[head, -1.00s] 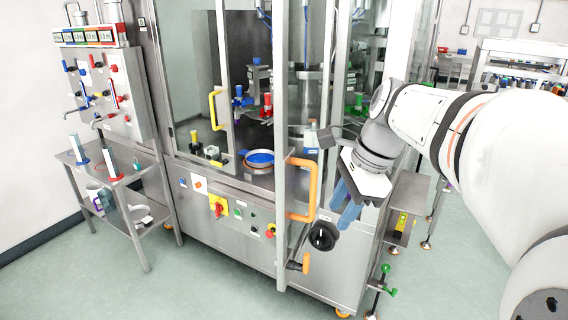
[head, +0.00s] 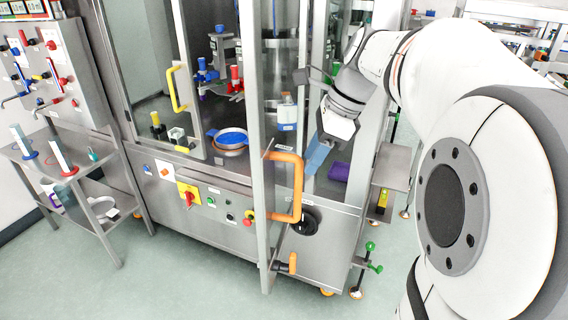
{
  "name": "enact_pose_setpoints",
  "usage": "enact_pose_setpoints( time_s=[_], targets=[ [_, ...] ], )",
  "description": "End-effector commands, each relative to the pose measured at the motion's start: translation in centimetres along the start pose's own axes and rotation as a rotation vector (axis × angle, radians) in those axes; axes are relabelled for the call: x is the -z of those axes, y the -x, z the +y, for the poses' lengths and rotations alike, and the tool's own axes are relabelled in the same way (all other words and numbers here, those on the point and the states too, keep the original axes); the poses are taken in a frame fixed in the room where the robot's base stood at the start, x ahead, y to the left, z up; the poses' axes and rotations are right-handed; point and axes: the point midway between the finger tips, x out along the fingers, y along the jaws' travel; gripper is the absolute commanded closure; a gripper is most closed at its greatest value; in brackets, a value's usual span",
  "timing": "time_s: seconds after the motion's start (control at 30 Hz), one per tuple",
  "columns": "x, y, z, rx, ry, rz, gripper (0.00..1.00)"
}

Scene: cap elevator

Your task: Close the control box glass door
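A tall glass door with a metal frame (head: 262,215) stands swung out from the steel machine cabinet, seen nearly edge-on. A second glass door with a yellow handle (head: 176,88) is to the left, in the cabinet front. I see nothing held.
A blue-rimmed bowl (head: 231,137) and a bottle (head: 287,110) are at the cabinet. A steel side table (head: 75,170) stands left. A small shelf (head: 391,165) juts out right. Floor in front is clear.

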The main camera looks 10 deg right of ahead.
Motion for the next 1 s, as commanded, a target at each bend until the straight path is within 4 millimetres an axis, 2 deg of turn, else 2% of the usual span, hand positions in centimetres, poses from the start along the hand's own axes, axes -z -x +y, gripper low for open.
enact_pose_setpoints(
  time_s=[0.2,0.4,0.77,1.0],
  targets=[
    [-0.6,-3.9,0.2,-0.010,0.014,0.001,0.62],
    [-0.8,-6.3,0.3,-0.010,0.020,0.000,0.62],
    [-0.9,-6.9,0.3,-0.010,0.022,0.000,0.63],
    [-0.9,-6.8,0.3,-0.010,0.023,0.000,0.83]
  ],
)
